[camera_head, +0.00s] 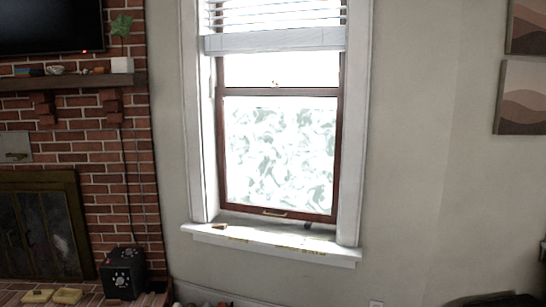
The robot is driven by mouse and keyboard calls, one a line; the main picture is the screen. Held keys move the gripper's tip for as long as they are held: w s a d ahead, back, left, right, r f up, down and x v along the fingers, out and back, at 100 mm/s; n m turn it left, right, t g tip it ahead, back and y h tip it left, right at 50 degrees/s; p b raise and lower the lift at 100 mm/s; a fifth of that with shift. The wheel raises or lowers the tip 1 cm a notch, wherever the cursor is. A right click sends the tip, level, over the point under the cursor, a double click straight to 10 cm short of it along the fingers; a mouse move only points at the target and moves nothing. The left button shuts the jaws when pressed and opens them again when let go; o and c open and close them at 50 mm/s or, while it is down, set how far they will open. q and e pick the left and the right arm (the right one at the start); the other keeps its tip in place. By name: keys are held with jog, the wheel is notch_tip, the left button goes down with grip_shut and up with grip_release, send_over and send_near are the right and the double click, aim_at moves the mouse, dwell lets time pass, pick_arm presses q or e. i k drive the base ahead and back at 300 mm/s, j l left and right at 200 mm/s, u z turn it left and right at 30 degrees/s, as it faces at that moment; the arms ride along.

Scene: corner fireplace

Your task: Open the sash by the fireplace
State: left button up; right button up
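The sash window (281,150) stands in the middle of the camera_head view, to the right of the brick fireplace. Its brown lower sash has a frosted patterned pane (280,152) and looks fully down, its bottom rail just above the white sill (271,243). A brass-coloured handle (275,212) sits on that bottom rail. A small brass latch (275,84) shows at the meeting rail. A white blind (275,40) covers the top of the window. Neither of my grippers is in the picture.
The brick fireplace (110,165) with a dark mantel (80,82) is at the left. A black box with knobs (123,273) stands on the hearth. Small objects lie on the sill. Dark things show along the bottom edge.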

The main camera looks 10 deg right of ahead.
aim_at(329, 218)
jog(key=i+l, duration=0.95)
jog(key=i, duration=0.25)
jog(key=i+l+z, duration=0.1)
jog(key=i+l, duration=0.85)
jog(key=i, duration=0.2)
